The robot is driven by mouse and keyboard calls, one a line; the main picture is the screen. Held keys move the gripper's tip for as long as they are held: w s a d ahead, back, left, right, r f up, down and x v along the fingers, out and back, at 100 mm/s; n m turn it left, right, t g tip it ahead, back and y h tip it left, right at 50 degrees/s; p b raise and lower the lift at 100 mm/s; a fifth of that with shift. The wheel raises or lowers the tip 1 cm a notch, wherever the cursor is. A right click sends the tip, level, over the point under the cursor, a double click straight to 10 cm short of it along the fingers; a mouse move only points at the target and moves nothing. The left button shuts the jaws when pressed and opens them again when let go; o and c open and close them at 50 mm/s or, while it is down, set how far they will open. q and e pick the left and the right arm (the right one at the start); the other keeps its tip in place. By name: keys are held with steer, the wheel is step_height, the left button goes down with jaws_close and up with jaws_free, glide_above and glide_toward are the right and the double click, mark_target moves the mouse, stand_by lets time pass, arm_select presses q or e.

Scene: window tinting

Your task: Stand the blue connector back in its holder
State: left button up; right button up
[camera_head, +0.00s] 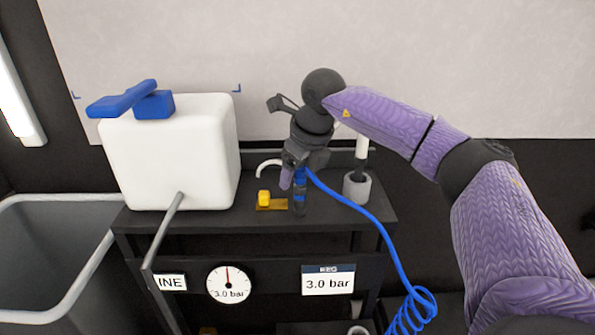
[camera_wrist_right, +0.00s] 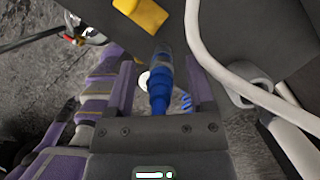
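The blue connector (camera_head: 300,186) is roughly upright near the front edge of the dark shelf, with a blue hose (camera_head: 370,215) running from its upper part down to the right. My right gripper (camera_head: 292,178) is at the connector, coming down from above. In the right wrist view, the connector (camera_wrist_right: 158,92) lies between the two purple fingers (camera_wrist_right: 161,88), with a visible gap on each side. The gripper looks open. The connector's lower end looks dark or metallic, and I cannot tell whether it sits in a holder. My left gripper is not in view.
A white tank (camera_head: 170,160) with a blue lever (camera_head: 125,100) stands on the left of the shelf (camera_head: 225,222). A yellow piece (camera_head: 264,198) is just left of the connector. A grey cup (camera_head: 357,188) with a rod is to its right. A grey bin (camera_head: 50,240) is far left.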

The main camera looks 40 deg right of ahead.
steer(key=shift+r, duration=0.35)
steer(key=shift+o, duration=0.4)
steer(key=p+v, duration=0.4)
steer(key=v, duration=0.7)
steer(key=shift+r, duration=0.2)
steer(key=w+f+m+g+h+p, duration=0.1)
steer(key=f+m, duration=0.3)
steer(key=m, duration=0.2)
steer(key=w+f+m+g+h+p, duration=0.1)
steer(key=f+m+h, duration=0.1)
steer(key=f+m, duration=0.2)
steer(key=f+m+g+h+p, duration=0.1)
steer(key=f+m, duration=0.3)
steer(key=m, duration=0.4)
steer(key=shift+w+d+f+h, duration=0.2)
steer(key=shift+w+f+h, duration=0.1)
steer(key=shift+w+h, duration=0.15)
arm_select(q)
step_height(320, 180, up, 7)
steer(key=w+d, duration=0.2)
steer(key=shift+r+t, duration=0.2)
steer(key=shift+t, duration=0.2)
arm_select(e)
jaws_close()
